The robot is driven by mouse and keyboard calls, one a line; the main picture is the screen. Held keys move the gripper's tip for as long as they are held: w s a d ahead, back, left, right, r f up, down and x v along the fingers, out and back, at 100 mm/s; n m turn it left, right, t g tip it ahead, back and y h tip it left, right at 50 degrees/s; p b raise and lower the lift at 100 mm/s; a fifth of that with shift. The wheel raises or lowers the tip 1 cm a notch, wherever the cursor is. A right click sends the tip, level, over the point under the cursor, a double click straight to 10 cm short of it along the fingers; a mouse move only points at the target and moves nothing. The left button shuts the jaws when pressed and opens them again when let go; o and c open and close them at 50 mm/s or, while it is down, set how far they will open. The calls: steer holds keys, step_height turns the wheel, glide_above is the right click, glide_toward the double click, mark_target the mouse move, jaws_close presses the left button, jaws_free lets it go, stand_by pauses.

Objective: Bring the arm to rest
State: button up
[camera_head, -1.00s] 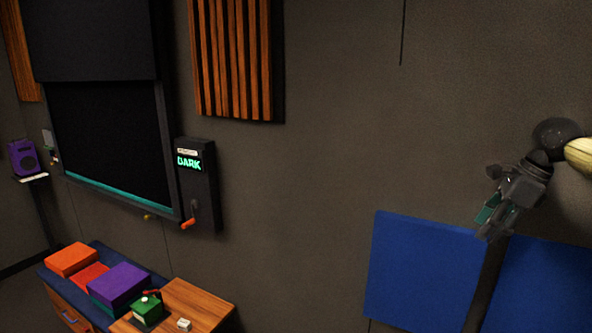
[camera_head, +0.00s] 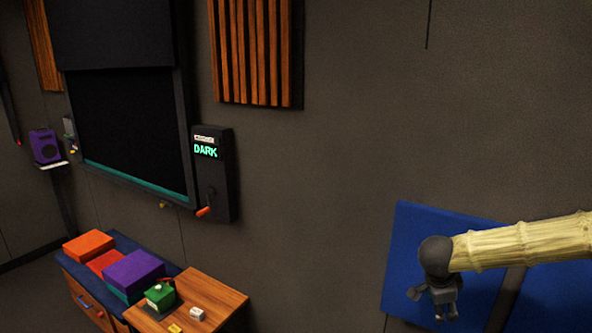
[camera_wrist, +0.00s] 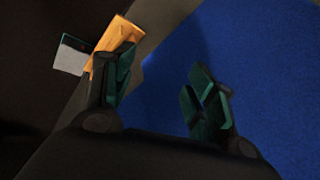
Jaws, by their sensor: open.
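My gripper (camera_head: 443,317) is at the lower right of the head view, below the dark wrist joint at the end of my pale, bamboo-like arm. It hangs in front of a blue wall panel (camera_head: 405,275). In the wrist view my gripper (camera_wrist: 160,95) shows two green-padded fingers spread apart with nothing between them. The blue panel (camera_wrist: 270,60) fills the right of that view behind the fingers. The fingertips are small and dim in the head view.
A black control box (camera_head: 222,180) reading "DARK" with an orange-handled crank (camera_head: 204,211) is on the wall beside a dark screen (camera_head: 130,130). A wooden table (camera_head: 225,292) holds a green device (camera_head: 159,297). A bench left of it carries a purple box (camera_head: 133,271). Bare wall lies between.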

steer(key=s+a+f+n+t+b, duration=0.1)
steer(key=s+a+f+n, duration=0.3)
steer(key=f, duration=0.5)
steer(key=s+a+f+n+y+b, duration=0.1)
steer(key=s+a+f+n+b, duration=0.25)
steer(key=f, duration=0.55)
steer(key=s+a+f+n+t+p, duration=0.1)
steer(key=s+a+f+n, duration=0.25)
steer(key=s+f, duration=0.45)
steer(key=s+a+f+n+g+y+b, duration=0.1)
steer(key=s+f+n, duration=0.3)
steer(key=s, duration=0.7)
steer(key=s+a+f+n+g+y+b, duration=0.2)
steer(key=s+a+f+n+g, duration=0.1)
steer(key=s+f, duration=0.6)
steer(key=s+g, duration=0.1)
steer(key=s, duration=0.2)
steer(key=shift+s+a+n+b, duration=0.2)
steer(key=shift+a+n+b, duration=0.1)
steer(key=shift+n, duration=0.1)
